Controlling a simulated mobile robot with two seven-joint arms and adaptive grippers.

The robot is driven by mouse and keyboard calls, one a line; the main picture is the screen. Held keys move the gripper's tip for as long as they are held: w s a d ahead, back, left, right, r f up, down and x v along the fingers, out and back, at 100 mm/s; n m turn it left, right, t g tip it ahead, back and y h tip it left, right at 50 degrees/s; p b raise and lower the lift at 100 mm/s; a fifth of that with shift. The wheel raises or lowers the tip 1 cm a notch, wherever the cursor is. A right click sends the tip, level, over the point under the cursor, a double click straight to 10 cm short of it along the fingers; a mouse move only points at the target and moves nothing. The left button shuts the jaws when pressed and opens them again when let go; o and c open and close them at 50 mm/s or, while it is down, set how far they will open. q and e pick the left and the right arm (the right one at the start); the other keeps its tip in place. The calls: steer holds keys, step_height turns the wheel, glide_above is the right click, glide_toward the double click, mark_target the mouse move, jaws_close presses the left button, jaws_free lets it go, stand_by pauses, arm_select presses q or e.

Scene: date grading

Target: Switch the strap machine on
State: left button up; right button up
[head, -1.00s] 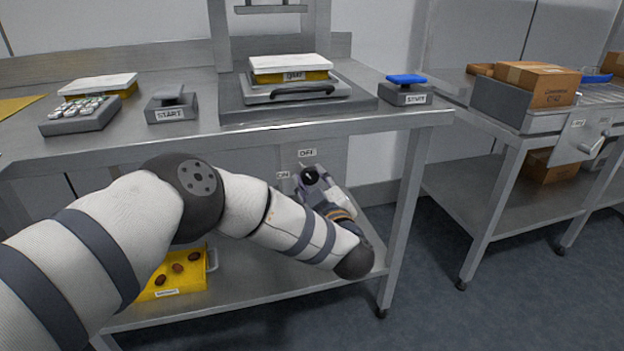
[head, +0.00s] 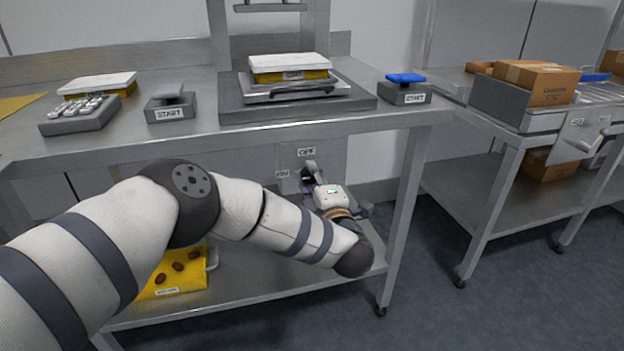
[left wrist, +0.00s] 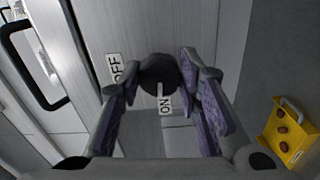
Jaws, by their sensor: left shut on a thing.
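The switch is a dark round knob (left wrist: 160,74) on a grey panel (head: 335,158) below the bench top. An OFF label (head: 306,152) and an ON label (head: 282,174) are on the panel. In the left wrist view the OFF label (left wrist: 115,68) is left of the knob and the ON label (left wrist: 166,104) is just below it. A pale mark on the knob points toward ON. My left gripper (head: 309,178) is at the panel, its purple-padded fingers (left wrist: 160,82) shut on the knob from both sides. In the head view the gripper mostly hides the knob. My right gripper is not in view.
A yellow tray of dates (head: 190,283) is on the lower shelf. A conveyor with cartons (head: 535,80) stands right.

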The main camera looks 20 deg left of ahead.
arm_select(q)
steer(key=shift+n, duration=0.5)
steer(key=shift+d, duration=0.1)
steer(key=o, duration=1.1)
steer(key=shift+o, duration=0.2)
steer(key=shift+s, duration=0.1)
steer(key=v, duration=1.2)
